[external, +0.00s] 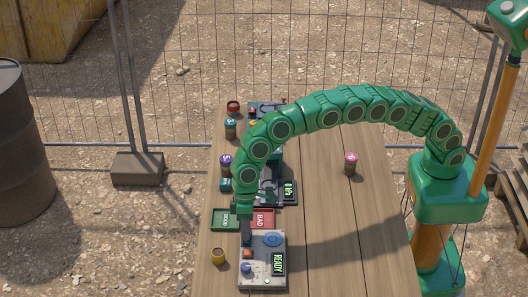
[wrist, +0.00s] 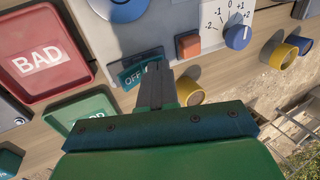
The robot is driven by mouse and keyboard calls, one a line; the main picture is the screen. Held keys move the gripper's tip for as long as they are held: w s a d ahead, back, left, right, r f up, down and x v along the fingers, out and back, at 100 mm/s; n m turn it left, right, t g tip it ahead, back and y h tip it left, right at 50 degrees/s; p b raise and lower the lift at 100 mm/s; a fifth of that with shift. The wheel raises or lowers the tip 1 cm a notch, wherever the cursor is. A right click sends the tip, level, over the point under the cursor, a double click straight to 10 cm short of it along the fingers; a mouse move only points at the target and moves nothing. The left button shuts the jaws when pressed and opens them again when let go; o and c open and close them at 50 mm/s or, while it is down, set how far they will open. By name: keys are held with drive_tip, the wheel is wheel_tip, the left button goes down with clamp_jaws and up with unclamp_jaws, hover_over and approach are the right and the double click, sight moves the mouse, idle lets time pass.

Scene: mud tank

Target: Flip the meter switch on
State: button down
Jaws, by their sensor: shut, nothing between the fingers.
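The meter (external: 262,275) is a pale grey box at the front of the table, with a blue disc and a green display reading READY. In the wrist view, the meter's panel (wrist: 170,25) shows its dark teal switch (wrist: 133,75) with the word OFF visible. My gripper (wrist: 153,70) is shut and empty, its tips right at the switch and covering part of it. I cannot tell whether they touch. In the external view my gripper (external: 246,238) points down at the meter's back left edge.
The green GOOD tray (external: 221,228) and red BAD tray (external: 270,212) sit just behind the meter. A yellow cup (external: 218,256) stands to its left. An orange button (wrist: 188,43) and blue dial (wrist: 238,37) are near the switch. The table's right side is mostly clear.

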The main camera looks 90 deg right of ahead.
drive_tip(key=shift+d, duration=0.15)
drive_tip(key=shift+d, duration=0.6)
drive_tip(key=shift+r, duration=0.2)
wheel_tip(320, 180, up, 14)
drive_tip(key=shift+f, duration=0.15)
idle(0.5)
